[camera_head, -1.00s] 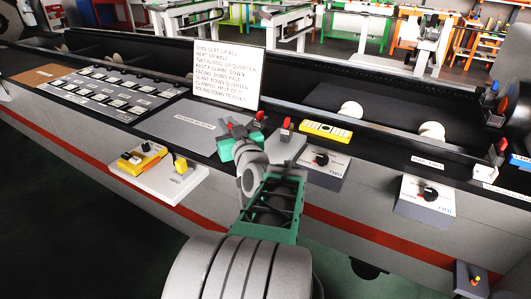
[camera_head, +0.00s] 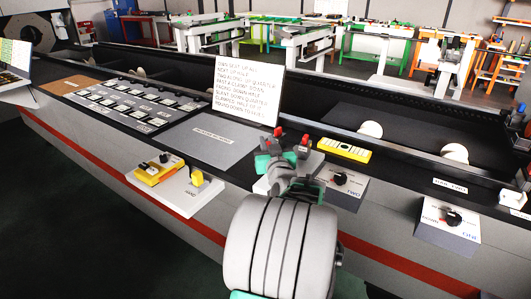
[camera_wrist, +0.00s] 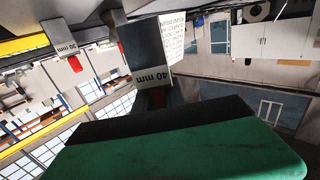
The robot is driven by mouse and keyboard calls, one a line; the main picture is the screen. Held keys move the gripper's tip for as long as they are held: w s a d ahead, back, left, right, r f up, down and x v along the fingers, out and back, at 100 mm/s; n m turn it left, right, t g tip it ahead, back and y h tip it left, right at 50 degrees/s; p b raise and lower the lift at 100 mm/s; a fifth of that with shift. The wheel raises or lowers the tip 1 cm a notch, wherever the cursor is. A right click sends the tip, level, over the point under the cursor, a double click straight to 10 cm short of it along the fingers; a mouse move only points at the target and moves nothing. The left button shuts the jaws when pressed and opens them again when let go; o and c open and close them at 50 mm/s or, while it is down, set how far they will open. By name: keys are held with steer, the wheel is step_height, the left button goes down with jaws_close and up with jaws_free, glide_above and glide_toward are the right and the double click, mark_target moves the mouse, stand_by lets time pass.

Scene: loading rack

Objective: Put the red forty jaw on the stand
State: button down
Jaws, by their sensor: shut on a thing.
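The jaw labelled 40 mm (camera_wrist: 150,77) is a dark grey block with a red part, centred in the wrist view just beyond the green finger of my gripper (camera_wrist: 158,105). In the head view my gripper (camera_head: 284,160) is shut on it, and a red tip (camera_head: 278,135) shows above the fingers. A second red-tipped piece (camera_head: 304,141) is close on the right; the wrist view shows a piece labelled 30 mm (camera_wrist: 62,48). A light grey block (camera_head: 314,160) on the ledge, probably the stand, is partly hidden by my gripper. I cannot tell whether the held jaw touches it.
A written sign (camera_head: 248,92) stands behind my gripper. A yellow strip (camera_head: 345,150) and a dial box marked TWO (camera_head: 343,186) are to the right. A white plate with yellow parts (camera_head: 172,185) is at the left. The grey panel (camera_head: 208,138) is clear.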

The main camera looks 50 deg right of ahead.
steer(key=f, duration=0.1)
steer(key=w+f, duration=0.1)
steer(key=f, duration=0.1)
steer(key=shift+d+f, duration=0.1)
steer(key=shift+f, duration=0.5)
steer(key=shift+f, duration=0.1)
steer(key=shift+f+b, duration=0.1)
steer(key=shift+b, duration=0.3)
steer(key=c, duration=1.4)
jaws_free()
